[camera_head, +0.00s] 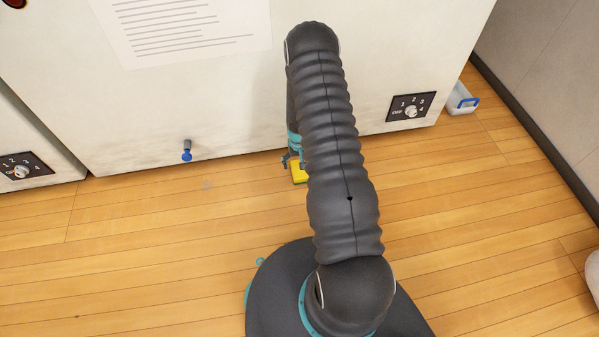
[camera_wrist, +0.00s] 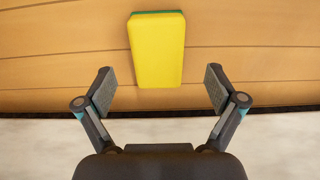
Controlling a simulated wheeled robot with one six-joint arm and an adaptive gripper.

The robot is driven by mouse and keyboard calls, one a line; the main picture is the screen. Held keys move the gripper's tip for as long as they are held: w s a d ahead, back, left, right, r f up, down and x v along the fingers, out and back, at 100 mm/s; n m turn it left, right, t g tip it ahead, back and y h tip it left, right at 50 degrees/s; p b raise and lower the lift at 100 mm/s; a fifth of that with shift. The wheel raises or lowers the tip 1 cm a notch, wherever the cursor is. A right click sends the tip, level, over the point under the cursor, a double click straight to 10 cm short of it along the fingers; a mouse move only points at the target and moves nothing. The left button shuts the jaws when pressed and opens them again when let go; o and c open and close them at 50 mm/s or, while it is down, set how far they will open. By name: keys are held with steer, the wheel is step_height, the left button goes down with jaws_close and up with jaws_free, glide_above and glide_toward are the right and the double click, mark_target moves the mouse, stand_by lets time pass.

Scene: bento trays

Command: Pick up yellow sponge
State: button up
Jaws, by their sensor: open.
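The yellow sponge (camera_wrist: 157,52) lies on the wooden floor in the wrist view, with a green layer along its far edge. It is whole and unobstructed there. My gripper (camera_wrist: 159,88) is open and empty, its two fingers spread wider than the sponge, with the sponge centred ahead of and between them. In the head view the sponge (camera_head: 299,173) shows small on the floor near the white cabinet, partly hidden by my arm. My gripper (camera_head: 292,161) shows just beside and above it, mostly hidden behind my arm.
A large white cabinet (camera_head: 230,110) stands right behind the sponge, with a blue-tipped knob (camera_head: 187,152) low on its front and a dial panel (camera_head: 410,107) at right. A white container with a blue handle (camera_head: 461,99) sits at its right corner. The floor (camera_head: 150,230) at left is clear.

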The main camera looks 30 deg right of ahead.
steer(key=shift+w+d+f+b, duration=0.1)
steer(key=shift+f+b, duration=0.1)
steer(key=shift+f, duration=1.2)
steer(key=shift+d+f+b, duration=0.1)
steer(key=shift+f+b, duration=0.05)
steer(key=shift+f, duration=1.2)
steer(key=c, duration=1.1)
steer(key=shift+r, duration=0.55)
steer(key=r, duration=0.3)
steer(key=shift+s+d+r+p, duration=0.35)
steer(key=shift+r+p, duration=0.05)
steer(key=s+d+r, duration=0.6)
steer(key=s+d, duration=0.1)
steer(key=shift+s+p, duration=0.4)
